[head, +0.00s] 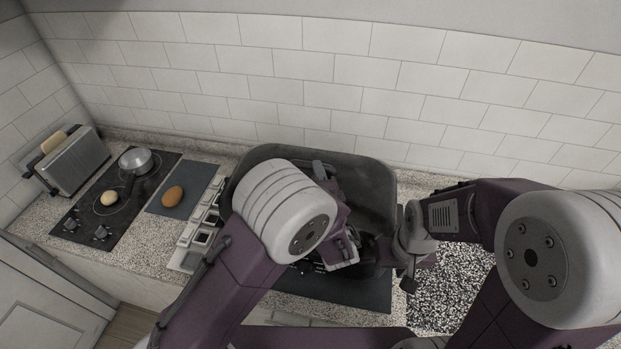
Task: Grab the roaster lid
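A large dark grey vessel with rounded corners (372,190), which looks like the roaster or its lid, stands at the back of the counter in the middle. I cannot tell whether it is the lid itself. A small grey handle-like part (319,169) shows near its middle, partly behind my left arm. My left gripper (345,257) is in front of the vessel, mostly hidden by my own arm. My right gripper (398,257) is at the vessel's front right corner. I cannot tell whether either touches it. The fingers of both are too hidden and dark to read.
A dark mat or panel (350,292) lies in front of the vessel. A tiled wall closes the back.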

